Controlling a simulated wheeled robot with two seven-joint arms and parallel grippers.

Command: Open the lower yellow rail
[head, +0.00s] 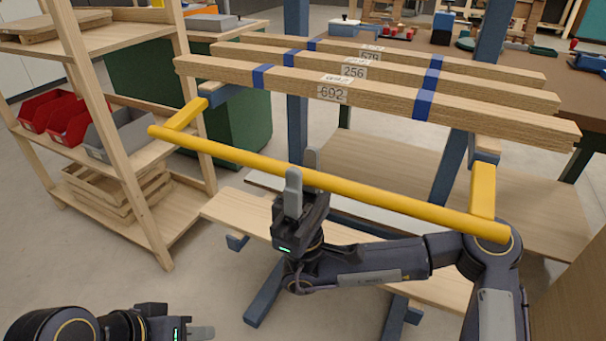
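One yellow rail (370,195) shows, a long bar running from upper left to lower right across the front of the rack. Its yellow end arms (483,190) reach back to the rack at both ends. My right gripper (302,178) points up from below at the bar's middle. One grey finger is in front of the bar and the other shows behind it, so the bar passes between them. I cannot tell whether they press on it. My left gripper (200,333) is low at the bottom left, away from the rail and partly cut off by the frame's edge.
Several wooden beams with blue straps (345,92) lie across the rack above the rail. A wooden board (235,212) lies below it. A wooden shelf unit (110,110) with red bins (68,122) stands left. A wooden panel (570,290) is at lower right. Floor at lower left is clear.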

